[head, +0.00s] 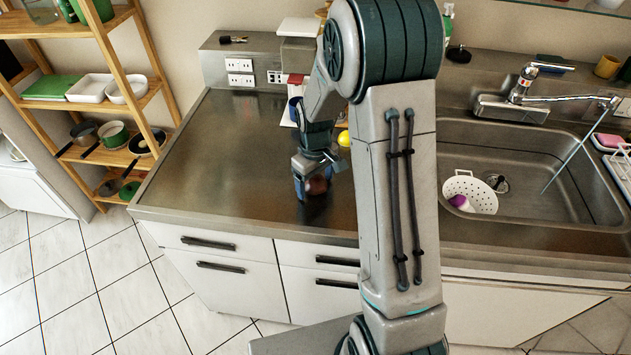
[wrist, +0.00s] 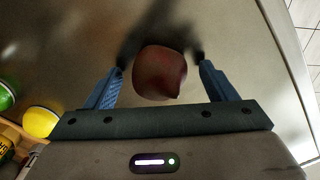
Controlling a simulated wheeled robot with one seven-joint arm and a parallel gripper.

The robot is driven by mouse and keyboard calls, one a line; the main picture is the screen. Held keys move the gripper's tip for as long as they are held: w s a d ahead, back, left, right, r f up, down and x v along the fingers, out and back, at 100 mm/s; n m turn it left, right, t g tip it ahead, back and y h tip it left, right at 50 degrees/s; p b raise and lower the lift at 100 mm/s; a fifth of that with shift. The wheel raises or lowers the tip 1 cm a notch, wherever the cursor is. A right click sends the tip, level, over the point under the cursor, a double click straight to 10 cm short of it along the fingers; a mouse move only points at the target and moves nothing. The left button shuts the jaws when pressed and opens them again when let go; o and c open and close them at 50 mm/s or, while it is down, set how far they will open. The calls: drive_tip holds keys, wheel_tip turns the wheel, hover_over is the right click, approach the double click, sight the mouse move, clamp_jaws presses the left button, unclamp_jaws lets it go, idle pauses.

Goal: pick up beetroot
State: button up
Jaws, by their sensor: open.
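The beetroot (wrist: 160,73) is a dark red, rounded thing on the steel counter. In the wrist view it sits between the two blue fingers of my gripper (wrist: 158,85), with a visible gap on each side. The fingers are apart. In the head view my gripper (head: 314,190) points down, low over the counter, and the beetroot (head: 318,185) shows as a dark red patch partly hidden by the fingers. I cannot tell the exact height of the fingertips above the counter.
The steel counter (head: 215,150) is clear to the left. A yellow thing (head: 344,138) is close behind my gripper; yellow (wrist: 39,122) and green (wrist: 6,96) round things show at the wrist view's left. The sink at the right holds a white colander (head: 470,188).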

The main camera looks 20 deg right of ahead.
drive_tip(key=shift+f, duration=0.2)
drive_tip(key=c, duration=1.1)
drive_tip(key=shift+r, duration=0.15)
